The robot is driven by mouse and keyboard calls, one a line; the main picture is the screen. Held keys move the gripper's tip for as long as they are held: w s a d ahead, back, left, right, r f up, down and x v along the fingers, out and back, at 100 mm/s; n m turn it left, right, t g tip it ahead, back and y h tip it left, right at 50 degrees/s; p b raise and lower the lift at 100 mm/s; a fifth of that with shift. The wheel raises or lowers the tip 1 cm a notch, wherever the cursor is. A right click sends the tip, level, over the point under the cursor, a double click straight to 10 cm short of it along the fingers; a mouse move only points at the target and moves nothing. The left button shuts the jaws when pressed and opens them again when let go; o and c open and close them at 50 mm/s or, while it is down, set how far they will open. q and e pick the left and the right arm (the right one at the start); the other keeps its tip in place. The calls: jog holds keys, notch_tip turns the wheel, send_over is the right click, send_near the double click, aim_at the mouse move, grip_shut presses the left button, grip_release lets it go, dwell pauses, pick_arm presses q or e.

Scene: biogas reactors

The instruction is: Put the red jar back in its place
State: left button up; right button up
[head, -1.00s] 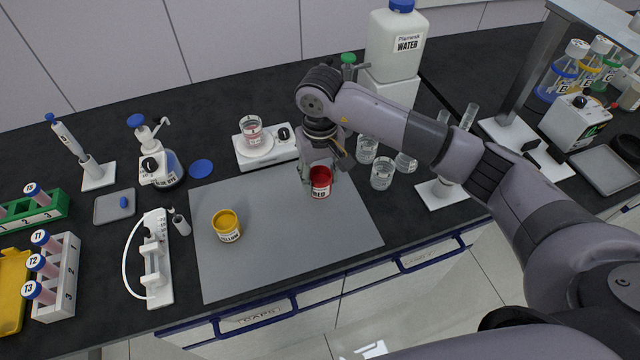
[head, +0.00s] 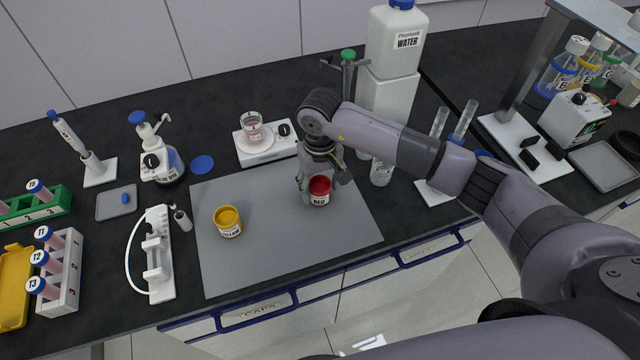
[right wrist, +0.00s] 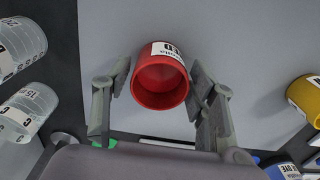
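The red jar (head: 319,191) stands upright on the right part of the grey mat (head: 270,255). It has a white label with dark letters and no lid. My right gripper (head: 322,182) is low over the mat, just behind the jar. In the right wrist view the red jar (right wrist: 160,82) lies between the two fingers of my right gripper (right wrist: 160,85). A narrow gap shows between each finger and the jar, so the gripper looks open around it. My left gripper is not in view.
A yellow jar (head: 228,221) stands on the mat's left part. A scale with a beaker (head: 252,128) is behind the mat. Glass beakers (head: 381,172) stand close to the right of my gripper. The mat's middle is free.

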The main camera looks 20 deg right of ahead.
jog(key=shift+o, duration=0.6)
jog(key=shift+r, duration=0.1)
jog(key=shift+r, duration=0.2)
notch_tip(320, 180, up, 12)
jog(key=b, duration=0.3)
jog(key=shift+f, duration=0.15)
dwell(1.5)
